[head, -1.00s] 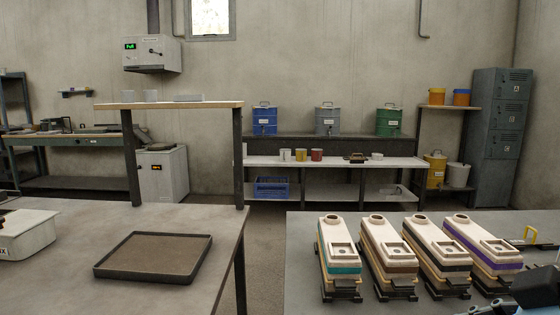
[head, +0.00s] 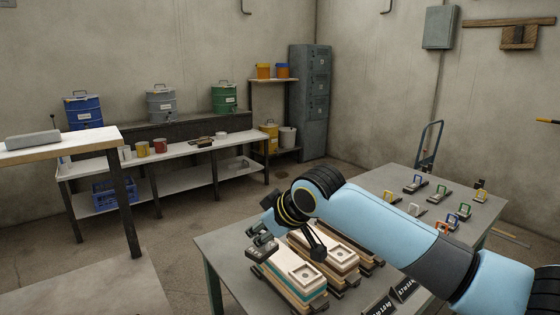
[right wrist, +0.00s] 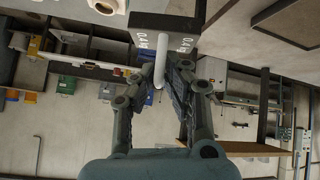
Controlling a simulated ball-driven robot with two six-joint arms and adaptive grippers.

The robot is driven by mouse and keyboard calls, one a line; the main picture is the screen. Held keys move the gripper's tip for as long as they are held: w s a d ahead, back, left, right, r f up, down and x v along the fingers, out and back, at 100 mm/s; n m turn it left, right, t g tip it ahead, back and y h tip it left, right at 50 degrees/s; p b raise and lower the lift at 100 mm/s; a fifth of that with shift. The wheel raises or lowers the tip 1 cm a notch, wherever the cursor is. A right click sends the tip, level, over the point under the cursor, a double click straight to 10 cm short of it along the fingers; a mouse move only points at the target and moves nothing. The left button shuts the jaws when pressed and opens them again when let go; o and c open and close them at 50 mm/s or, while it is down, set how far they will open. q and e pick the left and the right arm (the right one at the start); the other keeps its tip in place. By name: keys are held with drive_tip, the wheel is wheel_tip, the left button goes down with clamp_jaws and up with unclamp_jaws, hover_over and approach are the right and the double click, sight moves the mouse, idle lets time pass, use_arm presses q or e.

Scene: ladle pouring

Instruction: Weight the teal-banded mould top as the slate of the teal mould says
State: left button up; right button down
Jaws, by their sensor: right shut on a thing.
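The teal mould (head: 303,304) stands at the near left of the right-hand table, its cream top ringed by a teal band. My right gripper (head: 262,232) is over the left end of this mould. It is shut on a dark weight (head: 260,250) by its grey handle (right wrist: 160,62). I cannot tell whether the weight touches the mould top. My left gripper is out of view.
A cream-topped mould (head: 335,258) stands right beside the teal one; my right arm partly hides those further right. Several weights with coloured handles, one orange (head: 391,198), stand on the table's far right. A bench (head: 185,156) with cans stands behind, across clear floor.

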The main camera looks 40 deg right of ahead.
use_arm(q)
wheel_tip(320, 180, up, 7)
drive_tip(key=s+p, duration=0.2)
drive_tip(key=p, duration=0.4)
use_arm(e)
drive_tip(key=w+d+r+m+h, duration=0.25)
drive_tip(key=d+r, duration=0.25)
drive_tip(key=d, duration=0.4)
use_arm(q)
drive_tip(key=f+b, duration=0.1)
drive_tip(key=b, duration=0.1)
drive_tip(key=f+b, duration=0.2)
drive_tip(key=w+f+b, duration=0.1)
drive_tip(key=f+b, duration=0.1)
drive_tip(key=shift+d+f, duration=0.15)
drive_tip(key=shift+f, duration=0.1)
use_arm(e)
drive_tip(key=f, duration=0.6)
drive_tip(key=shift+d, duration=0.25)
drive_tip(key=shift+r, duration=0.1)
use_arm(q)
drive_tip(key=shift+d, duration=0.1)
use_arm(e)
drive_tip(key=shift+f+m+y, duration=0.25)
drive_tip(key=shift+f+y, duration=0.1)
drive_tip(key=shift+f, duration=0.3)
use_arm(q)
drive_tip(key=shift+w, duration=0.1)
